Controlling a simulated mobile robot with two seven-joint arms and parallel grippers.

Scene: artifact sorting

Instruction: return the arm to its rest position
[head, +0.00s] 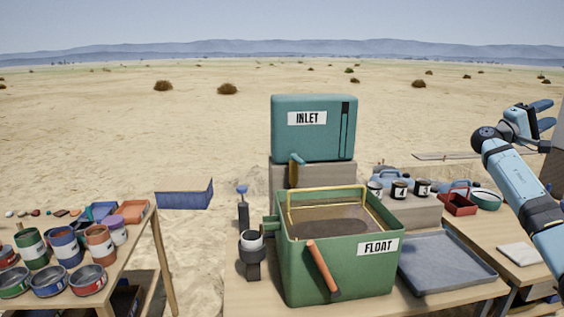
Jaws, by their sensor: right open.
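My right arm (522,180) comes in from the right edge and is bent upward. My right gripper (544,114) is raised at the upper right, with its two fingers apart and pointing right. Nothing shows between the fingers. It is clear of the tables and touches no object that I can see. My left arm and left gripper are not in view.
A green FLOAT tub (342,268) stands on the middle table, with a teal INLET tank (313,140) behind it. A grey tray (447,264) lies right of the tub. Paint cans (65,245) crowd the left table. A red basket (459,203) stands near my right arm.

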